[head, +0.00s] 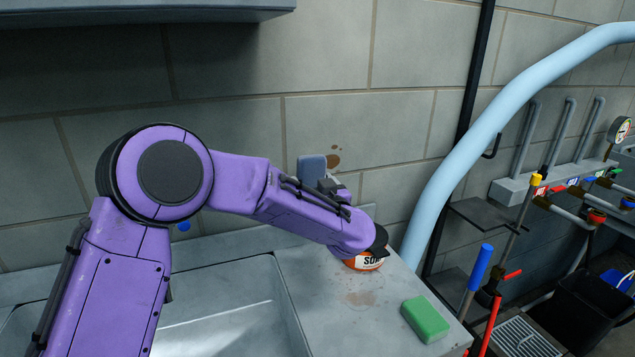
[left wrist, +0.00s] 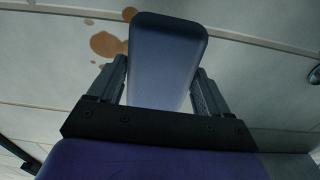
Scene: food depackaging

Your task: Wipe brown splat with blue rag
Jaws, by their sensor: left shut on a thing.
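The brown splat (head: 334,160) is on the grey block wall above the counter. It shows as several brown spots. In the left wrist view the splat (left wrist: 104,44) is just left of the blue rag. My left gripper (head: 322,183) is shut on the blue rag (head: 311,168), a flat blue-grey pad held up in front of the wall. In the left wrist view the rag (left wrist: 165,60) stands between the two fingers. Whether the rag touches the wall I cannot tell. My right gripper is not in view.
A green sponge (head: 425,319) lies on the counter (head: 318,309), near a faint brown stain (head: 360,298). An orange and white container (head: 366,262) stands partly behind my left arm. A sink (head: 225,310) is to the left. A pale blue pipe (head: 480,135) rises on the right.

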